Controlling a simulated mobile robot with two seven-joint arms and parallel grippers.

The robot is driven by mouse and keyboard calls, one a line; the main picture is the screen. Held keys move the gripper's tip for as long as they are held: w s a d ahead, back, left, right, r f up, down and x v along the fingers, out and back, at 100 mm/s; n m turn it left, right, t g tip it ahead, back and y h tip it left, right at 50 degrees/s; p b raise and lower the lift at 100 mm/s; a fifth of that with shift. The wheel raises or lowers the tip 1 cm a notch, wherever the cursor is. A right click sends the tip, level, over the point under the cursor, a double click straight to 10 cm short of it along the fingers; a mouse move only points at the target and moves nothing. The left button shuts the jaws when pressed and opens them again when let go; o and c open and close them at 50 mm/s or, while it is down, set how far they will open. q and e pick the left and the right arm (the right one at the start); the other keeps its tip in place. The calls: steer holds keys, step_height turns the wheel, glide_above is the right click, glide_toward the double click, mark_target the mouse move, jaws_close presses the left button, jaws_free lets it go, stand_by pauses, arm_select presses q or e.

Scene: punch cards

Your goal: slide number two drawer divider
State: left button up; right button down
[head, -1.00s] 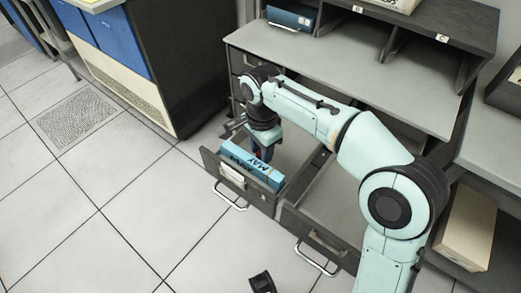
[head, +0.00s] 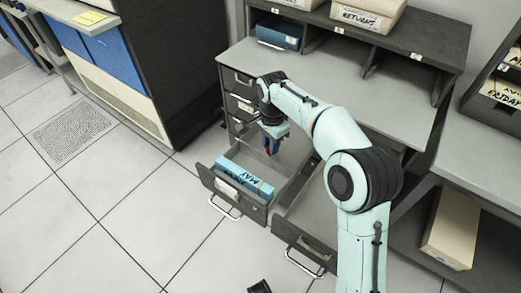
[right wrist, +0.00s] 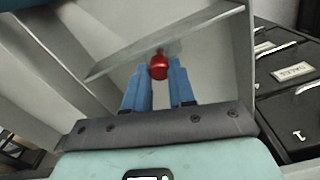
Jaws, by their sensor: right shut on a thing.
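My right gripper (head: 271,149) reaches down into the back part of the left open drawer (head: 233,203). In the right wrist view its blue fingers (right wrist: 160,80) are shut on a red knob (right wrist: 159,65). The knob is at the lower edge of a pale grey plate, the divider (right wrist: 190,40), which looks tilted in that view. In the head view the divider is mostly hidden by the gripper and arm. A blue card block marked MAY (head: 245,178) lies in the front part of the same drawer. My left gripper is not in view.
A second open drawer (head: 305,246) is just right, under my right arm. The grey desk (head: 330,82) above has cubbyholes with a blue box (head: 279,33) and a RETURNS box (head: 362,17). A cabinet stands at left. Tiled floor in front is largely clear.

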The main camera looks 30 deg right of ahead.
steer(key=d, duration=0.1)
steer(key=w+d+p, duration=0.1)
steer(key=d+p, duration=0.1)
steer(key=shift+w+d+r, duration=0.15)
steer(key=shift+w+d, duration=0.2)
steer(key=shift+d, duration=0.25)
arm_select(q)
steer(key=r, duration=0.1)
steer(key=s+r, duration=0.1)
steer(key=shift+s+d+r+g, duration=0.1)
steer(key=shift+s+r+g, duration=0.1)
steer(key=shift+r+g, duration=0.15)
arm_select(e)
steer(key=c, duration=1.2)
jaws_free()
steer(key=shift+a, duration=0.1)
arm_select(q)
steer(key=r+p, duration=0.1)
steer(key=p, duration=0.1)
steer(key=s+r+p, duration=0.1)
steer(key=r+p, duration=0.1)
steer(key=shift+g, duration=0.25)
arm_select(e)
step_height(320, 180, up, 13)
steer(key=shift+r, duration=0.1)
